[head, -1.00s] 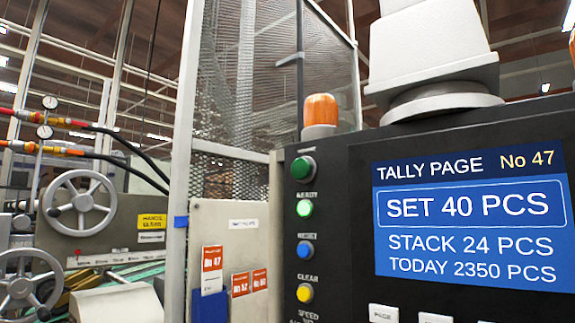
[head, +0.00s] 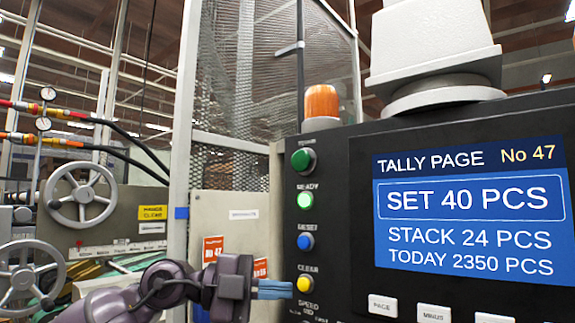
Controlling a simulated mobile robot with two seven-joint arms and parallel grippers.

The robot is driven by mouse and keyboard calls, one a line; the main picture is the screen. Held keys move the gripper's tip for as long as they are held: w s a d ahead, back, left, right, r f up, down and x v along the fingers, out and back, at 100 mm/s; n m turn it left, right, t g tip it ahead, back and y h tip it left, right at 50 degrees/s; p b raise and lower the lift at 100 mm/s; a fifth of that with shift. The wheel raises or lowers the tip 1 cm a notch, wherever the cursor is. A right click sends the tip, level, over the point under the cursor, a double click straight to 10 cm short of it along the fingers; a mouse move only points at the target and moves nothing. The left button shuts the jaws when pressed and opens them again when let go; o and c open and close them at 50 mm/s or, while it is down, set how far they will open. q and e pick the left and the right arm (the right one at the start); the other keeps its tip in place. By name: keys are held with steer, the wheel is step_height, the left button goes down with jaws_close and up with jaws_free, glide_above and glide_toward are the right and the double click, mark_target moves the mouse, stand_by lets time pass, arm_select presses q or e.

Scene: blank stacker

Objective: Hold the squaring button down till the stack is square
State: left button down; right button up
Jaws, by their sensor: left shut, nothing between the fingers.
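The black panel (head: 335,265) has a column of round controls: a green button (head: 304,160) at the top, a lit green lamp (head: 305,201) marked READY, a blue button (head: 305,241) that seems marked RESET, and a yellow button (head: 305,284) marked CLEAR. The top label is too small to read, and I cannot tell which one is the squaring button. My left gripper (head: 285,289), with blue fingers, is shut and empty. Its tips are just left of the yellow button; contact is not clear. The stack is not in view. My right gripper is not in view.
The screen (head: 470,240) reads SET 40 PCS, STACK 24 PCS. White keys (head: 383,307) sit below it. An orange beacon (head: 321,103) tops the panel. A mesh guard (head: 235,90) stands behind, and handwheels (head: 80,194) are at the left.

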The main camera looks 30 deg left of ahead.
arm_select(q)
steer(key=s+a+r+n+t+y, duration=0.2)
steer(key=s+r+t+y, duration=0.1)
steer(key=r, duration=0.8)
steer(key=s+a+r+n+t+y, duration=0.2)
steer(key=s+a+r+t+y, duration=0.1)
steer(key=r, duration=0.8)
steer(key=s+t+y, duration=0.1)
steer(key=s+y, duration=0.1)
steer(key=y, duration=0.1)
steer(key=shift+s+y, duration=0.15)
steer(key=shift+y, duration=0.25)
